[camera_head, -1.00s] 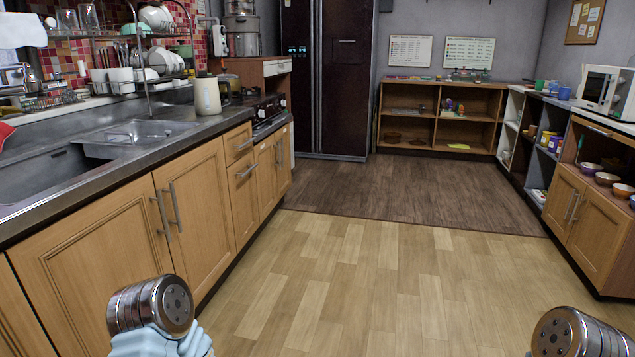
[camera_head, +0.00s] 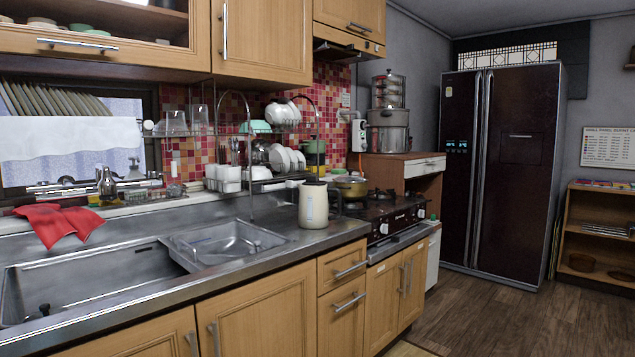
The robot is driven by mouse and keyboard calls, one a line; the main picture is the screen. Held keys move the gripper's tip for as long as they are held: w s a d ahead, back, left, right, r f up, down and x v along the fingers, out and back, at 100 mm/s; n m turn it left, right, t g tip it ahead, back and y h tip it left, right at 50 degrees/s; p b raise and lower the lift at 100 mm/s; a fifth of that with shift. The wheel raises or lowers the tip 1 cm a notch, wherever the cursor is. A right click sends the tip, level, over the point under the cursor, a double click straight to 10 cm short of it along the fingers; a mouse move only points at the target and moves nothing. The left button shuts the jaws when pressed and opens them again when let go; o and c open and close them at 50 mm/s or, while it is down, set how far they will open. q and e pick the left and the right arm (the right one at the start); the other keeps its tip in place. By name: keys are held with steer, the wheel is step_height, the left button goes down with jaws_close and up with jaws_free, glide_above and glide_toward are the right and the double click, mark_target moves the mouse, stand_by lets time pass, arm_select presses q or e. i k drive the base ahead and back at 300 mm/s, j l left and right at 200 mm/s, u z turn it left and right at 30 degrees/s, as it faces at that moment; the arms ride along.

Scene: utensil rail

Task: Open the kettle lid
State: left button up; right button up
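A cream kettle (camera_head: 313,206) stands upright on the steel counter, between the sink and the gas stove. Its dark top looks closed, and its dark handle is on the right side. The lid is too small to make out in detail. Neither of my grippers shows in the head view now.
The sink (camera_head: 225,243) is left of the kettle, with a red cloth (camera_head: 58,222) on its back edge. A dish rack (camera_head: 262,178) stands behind. The stove (camera_head: 385,217) with a yellowish pot (camera_head: 350,187) is to the right. Bare counter (camera_head: 340,231) lies in front of the kettle.

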mark_target(311, 180)
steer(key=i, duration=0.9)
steer(key=i+l+u, duration=0.1)
steer(key=l, duration=0.25)
steer(key=i+l+u, duration=0.1)
steer(key=i+l, duration=0.25)
steer(key=l, duration=0.4)
steer(key=i+j+u, duration=0.05)
